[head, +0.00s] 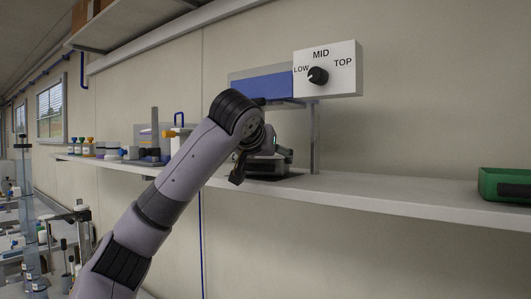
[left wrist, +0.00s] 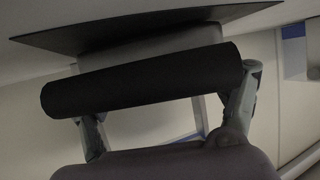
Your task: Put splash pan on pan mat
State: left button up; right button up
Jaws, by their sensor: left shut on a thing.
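My left gripper (head: 268,150) reaches from the left to the shelf under the analyser. It is shut on a thick black bar (left wrist: 145,80), with one finger at each end in the left wrist view. The bar appears to be the handle of the splash pan, whose grey body (left wrist: 150,48) shows behind it. A thin dark sheet (left wrist: 140,30), seemingly the pan mat, lies beyond the grey body. In the head view the dark pan (head: 268,165) is partly hidden by my gripper. I cannot tell whether pan and mat touch.
The white shelf (head: 380,195) runs along the wall. A control box with a LOW/MID/TOP knob (head: 318,75) stands on a post (head: 314,140) just right of the gripper. A green tray (head: 505,185) is far right. Bottles (head: 85,147) stand left; the shelf's right middle is clear.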

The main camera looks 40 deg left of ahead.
aim_at(264, 166)
pick_arm(q)
jog(key=shift+s, duration=0.15)
jog(key=shift+d+f, duration=0.1)
jog(key=o, duration=1.1)
jog(key=shift+f, duration=0.15)
jog(key=o, duration=0.4)
jog(key=shift+r, duration=0.35)
jog(key=b+v, duration=0.3)
jog(key=v, duration=0.7)
jog(key=shift+s+d, duration=0.3)
jog(key=shift+s+d+r, duration=0.15)
jog(key=shift+s+r, duration=0.05)
jog(key=shift+s, duration=0.35)
